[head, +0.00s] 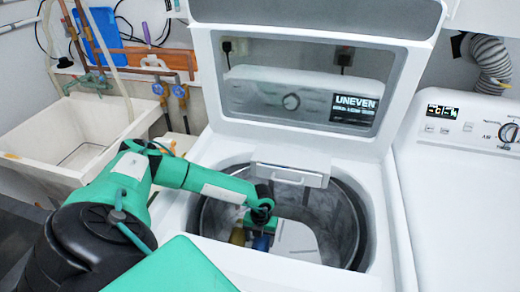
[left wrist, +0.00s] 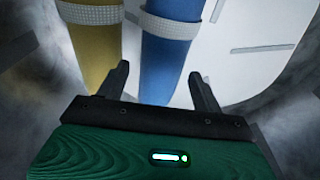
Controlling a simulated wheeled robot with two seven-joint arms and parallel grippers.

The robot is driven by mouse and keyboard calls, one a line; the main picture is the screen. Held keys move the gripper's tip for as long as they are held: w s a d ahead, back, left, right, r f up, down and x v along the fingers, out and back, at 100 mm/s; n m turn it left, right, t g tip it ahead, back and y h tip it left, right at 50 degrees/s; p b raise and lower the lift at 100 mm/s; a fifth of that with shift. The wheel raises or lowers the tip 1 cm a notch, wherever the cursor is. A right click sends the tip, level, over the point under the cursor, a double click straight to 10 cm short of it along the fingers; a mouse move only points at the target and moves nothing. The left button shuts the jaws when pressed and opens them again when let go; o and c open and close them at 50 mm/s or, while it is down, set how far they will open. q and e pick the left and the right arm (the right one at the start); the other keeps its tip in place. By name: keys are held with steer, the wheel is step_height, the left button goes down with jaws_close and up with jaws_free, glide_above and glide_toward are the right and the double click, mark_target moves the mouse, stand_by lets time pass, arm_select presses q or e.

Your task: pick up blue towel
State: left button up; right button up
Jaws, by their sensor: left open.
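The blue towel (left wrist: 170,58) is a rolled blue cylinder with a pale woven band. In the left wrist view it stands just beyond and between my open left gripper's fingers (left wrist: 160,88), apart from them as far as I can tell. In the head view the blue towel (head: 261,243) shows low inside the open washer drum, partly hidden by my left wrist. My left gripper reaches down into the drum; its fingers are hidden in the head view. My right gripper is not in view.
A yellow rolled towel (left wrist: 95,40) with a similar band stands close left of the blue one. The drum wall (head: 345,225) surrounds my left wrist. The washer lid (head: 300,85) is raised behind. A sink (head: 75,130) is at left, another machine (head: 465,200) at right.

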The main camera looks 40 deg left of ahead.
mark_target(260, 243)
arm_select(q)
steer(key=shift+s+d+f+p, duration=0.1)
steer(key=shift+f+p, duration=0.15)
steer(key=shift+f, duration=1.1)
steer(key=shift+s+d+f+p, duration=0.1)
steer(key=shift+f+p, duration=0.1)
steer(key=shift+f, duration=1.1)
steer(key=c, duration=0.9)
steer(key=shift+w+r, duration=0.1)
steer(key=shift+r, duration=0.05)
